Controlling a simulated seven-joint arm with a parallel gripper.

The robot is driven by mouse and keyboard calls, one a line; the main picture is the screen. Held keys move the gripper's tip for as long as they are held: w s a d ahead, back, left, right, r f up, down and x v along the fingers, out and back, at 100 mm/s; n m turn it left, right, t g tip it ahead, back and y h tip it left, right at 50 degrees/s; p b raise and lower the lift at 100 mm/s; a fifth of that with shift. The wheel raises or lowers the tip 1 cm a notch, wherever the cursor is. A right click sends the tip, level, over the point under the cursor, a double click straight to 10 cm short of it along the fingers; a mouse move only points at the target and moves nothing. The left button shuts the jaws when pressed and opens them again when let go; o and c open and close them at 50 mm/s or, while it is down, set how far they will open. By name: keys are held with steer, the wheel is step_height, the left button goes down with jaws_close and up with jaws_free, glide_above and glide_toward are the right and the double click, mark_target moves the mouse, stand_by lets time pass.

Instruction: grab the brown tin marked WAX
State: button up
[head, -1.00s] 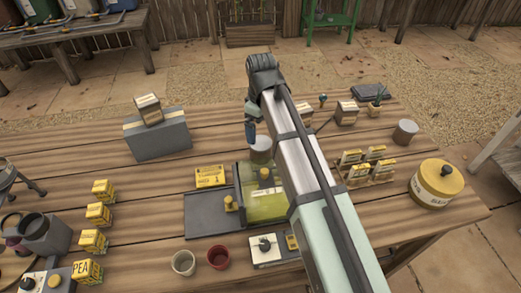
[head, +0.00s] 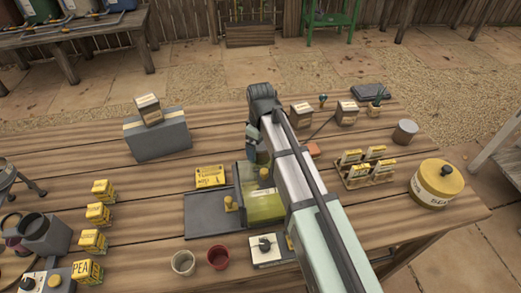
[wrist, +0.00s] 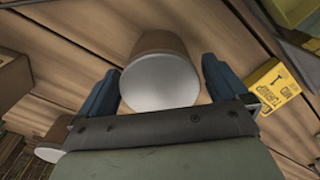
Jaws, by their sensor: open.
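A brown tin with a plain grey lid (wrist: 160,82) stands in the middle of the wrist view. My gripper (wrist: 161,70) is open, with one blue finger on each side of the tin; I cannot tell whether either touches it. No WAX marking is readable on the part of its side that shows. In the head view my gripper (head: 256,150) is low over the table behind the green-lidded case, and it hides the tin. A second tin with a pale lid (wrist: 48,152) is at the lower left of the wrist view, its marking unreadable.
A yellow box (head: 210,177) and a clear-greenish case (head: 263,206) stand close to my gripper.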

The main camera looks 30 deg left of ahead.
steer(key=shift+f, duration=0.35)
steer(key=shift+c, duration=0.4)
steer(key=shift+r, duration=0.1)
steer(key=c, duration=1.2)
